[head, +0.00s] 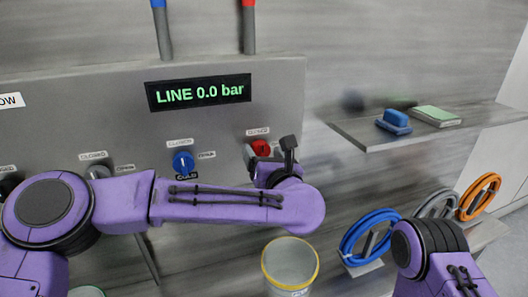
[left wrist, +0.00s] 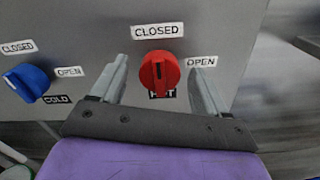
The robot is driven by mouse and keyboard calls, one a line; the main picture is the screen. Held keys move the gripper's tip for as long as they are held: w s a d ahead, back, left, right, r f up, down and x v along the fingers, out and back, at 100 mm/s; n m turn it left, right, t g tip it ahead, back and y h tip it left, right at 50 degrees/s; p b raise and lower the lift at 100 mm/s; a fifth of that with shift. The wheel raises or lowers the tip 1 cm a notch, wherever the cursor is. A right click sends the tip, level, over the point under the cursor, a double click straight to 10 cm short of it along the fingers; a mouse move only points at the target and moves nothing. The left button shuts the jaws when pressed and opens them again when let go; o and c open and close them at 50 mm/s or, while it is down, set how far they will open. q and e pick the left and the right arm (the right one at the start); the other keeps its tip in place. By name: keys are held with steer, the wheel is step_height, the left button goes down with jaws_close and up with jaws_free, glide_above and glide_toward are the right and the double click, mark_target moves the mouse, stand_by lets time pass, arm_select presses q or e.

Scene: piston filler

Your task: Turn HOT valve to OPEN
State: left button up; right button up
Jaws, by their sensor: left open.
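The red HOT valve knob (left wrist: 159,72) sits on the grey panel, with its grip pointing up toward the CLOSED label (left wrist: 157,31). The OPEN label (left wrist: 202,62) is to its right, and the HOT label below is partly covered by the knob. In the head view the red knob (head: 260,147) shows just above my left gripper. My left gripper (left wrist: 160,84) is open, with one finger on each side of the knob and visible gaps to it. In the head view the left gripper (head: 272,156) is partly hidden by its own wrist. My right gripper is out of view.
The blue COLD knob (head: 183,161) is left of the red one. The display (head: 198,92) reads LINE 0.0 bar. A shelf (head: 375,137) holds a blue item (head: 394,122). A bucket (head: 290,265) and coiled hoses (head: 368,237) are below right.

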arm_select(q)
steer(key=shift+c, duration=0.2)
steer(key=shift+w, duration=0.1)
steer(key=c, duration=1)
